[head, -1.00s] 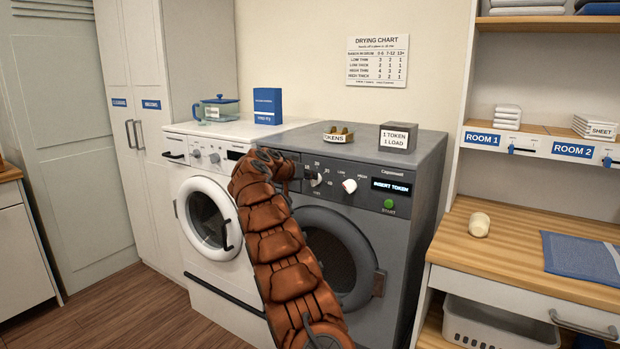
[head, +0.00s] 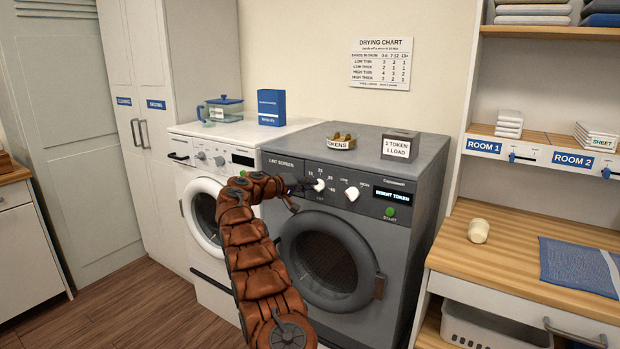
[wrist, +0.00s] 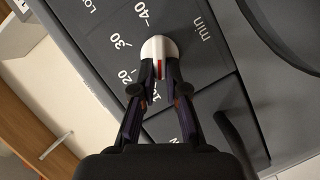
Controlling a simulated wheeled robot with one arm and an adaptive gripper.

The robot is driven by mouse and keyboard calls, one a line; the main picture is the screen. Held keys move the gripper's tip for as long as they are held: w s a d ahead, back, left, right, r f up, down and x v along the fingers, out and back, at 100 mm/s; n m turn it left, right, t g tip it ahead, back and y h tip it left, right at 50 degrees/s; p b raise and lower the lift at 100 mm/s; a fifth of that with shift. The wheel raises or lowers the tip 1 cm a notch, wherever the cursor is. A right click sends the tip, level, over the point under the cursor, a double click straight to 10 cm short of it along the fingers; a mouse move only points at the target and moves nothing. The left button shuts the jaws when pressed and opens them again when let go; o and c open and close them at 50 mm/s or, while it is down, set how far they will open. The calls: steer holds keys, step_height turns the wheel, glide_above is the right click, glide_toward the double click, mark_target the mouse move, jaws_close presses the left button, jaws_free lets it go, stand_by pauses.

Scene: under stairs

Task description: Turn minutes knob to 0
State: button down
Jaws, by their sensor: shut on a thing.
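The minutes knob (head: 319,185) is a small white dial on the dark control panel of the grey dryer (head: 342,250), left of a second white knob (head: 352,194). In the wrist view the minutes knob (wrist: 158,48) has a red line on it pointing down the picture, towards the fingers. The printed 20, 30 and 40 show to its left, part of a 10 shows below between the fingers, and "min" is to its right. My gripper (head: 305,185) reaches it from the left; in the wrist view my gripper (wrist: 158,78) is shut on the knob. The 0 mark cannot be made out.
The panel also has a lit display (head: 392,195) reading "INSERT TOKEN" and a green start button (head: 390,211). A token bowl (head: 341,141) and a sign box (head: 400,146) stand on the dryer. A white washer (head: 207,214) stands to the left.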

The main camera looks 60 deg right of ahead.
steer(key=shift+d+f+n+g+h, duration=0.1)
steer(key=shift+f+n+g+h, duration=0.25)
steer(key=shift+n, duration=0.75)
steer(key=shift+a+f+n+g+h, duration=0.1)
steer(key=shift+f+n+g+h, duration=0.25)
steer(key=shift+n, duration=0.75)
steer(key=shift+d+f+n+g+h, duration=0.15)
steer(key=shift+n+h, duration=0.25)
steer(key=shift+n, duration=0.7)
steer(key=c, duration=1.2)
jaws_free()
steer(key=shift+s+r, duration=0.1)
steer(key=v, duration=1.2)
